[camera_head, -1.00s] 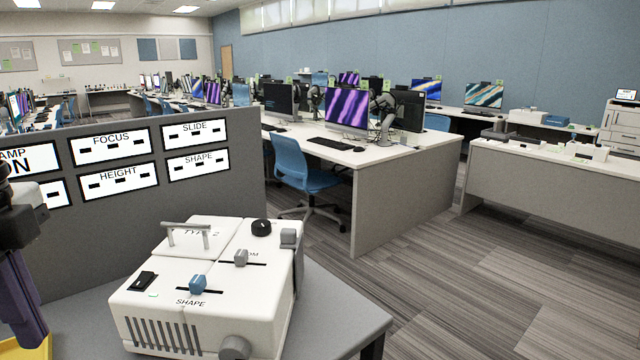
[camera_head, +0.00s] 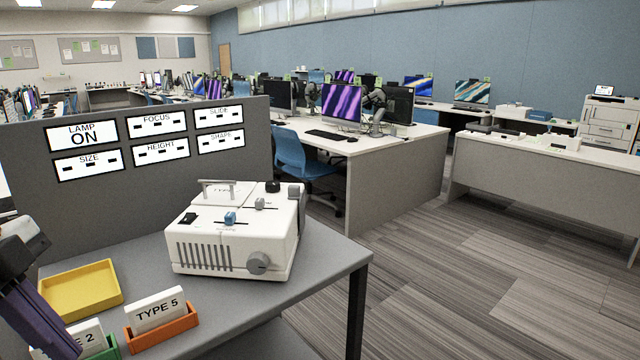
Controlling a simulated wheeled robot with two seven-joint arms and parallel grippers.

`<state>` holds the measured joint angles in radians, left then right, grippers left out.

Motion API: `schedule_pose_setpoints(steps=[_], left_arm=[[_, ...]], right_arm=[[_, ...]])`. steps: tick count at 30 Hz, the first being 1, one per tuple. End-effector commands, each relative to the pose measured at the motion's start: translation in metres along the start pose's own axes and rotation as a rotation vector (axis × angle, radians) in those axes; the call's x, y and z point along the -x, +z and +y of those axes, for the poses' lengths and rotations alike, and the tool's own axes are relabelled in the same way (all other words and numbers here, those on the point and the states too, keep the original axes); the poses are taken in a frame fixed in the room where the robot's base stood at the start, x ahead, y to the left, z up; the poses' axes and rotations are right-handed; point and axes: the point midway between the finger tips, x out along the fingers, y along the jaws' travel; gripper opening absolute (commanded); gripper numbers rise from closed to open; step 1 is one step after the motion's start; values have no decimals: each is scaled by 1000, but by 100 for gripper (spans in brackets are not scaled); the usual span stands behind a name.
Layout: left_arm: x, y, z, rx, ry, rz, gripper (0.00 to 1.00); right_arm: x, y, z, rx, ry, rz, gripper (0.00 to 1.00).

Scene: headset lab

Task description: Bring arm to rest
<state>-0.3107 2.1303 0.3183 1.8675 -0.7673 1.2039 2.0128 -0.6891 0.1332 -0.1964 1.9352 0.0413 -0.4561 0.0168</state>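My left arm comes in at the lower left edge, and its dark and purple gripper (camera_head: 45,312) points down to the right, partly cut off by the frame. Whether its fingers are open or shut does not show. It is in front of the table's left end, apart from the white projector-like device. My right gripper is not in view. The white device (camera_head: 205,257) stands on the grey table (camera_head: 325,262), with a handle, a blue slider knob (camera_head: 230,218) and a grey round knob (camera_head: 258,263).
A yellow tray (camera_head: 82,291), an orange holder (camera_head: 162,332) with a TYPE 5 card (camera_head: 157,309) and a green holder (camera_head: 108,349) with another card stand at the table's left. A grey panel (camera_head: 60,215) behind carries signs, one reading LAMP ON. Open floor (camera_head: 480,270) lies right.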

Motion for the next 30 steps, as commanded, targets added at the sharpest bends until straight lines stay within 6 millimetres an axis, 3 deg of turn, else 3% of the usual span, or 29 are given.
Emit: schedule_pose_setpoints(steps=[3,11,17,23,27,30], left_arm=[[-18,-3,-4,-16,-29,153,0],[-64,-5,-28,6,-242,581,0],[-110,23,-48,170,-551,824,0],[-183,70,-43,454,-815,842,0],[-254,93,-13,684,-900,746,0],[-311,96,21,843,-892,646,0]], right_arm=[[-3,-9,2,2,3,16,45],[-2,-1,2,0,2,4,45],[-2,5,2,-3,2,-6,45],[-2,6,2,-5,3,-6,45],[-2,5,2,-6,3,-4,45],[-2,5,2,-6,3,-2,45]])
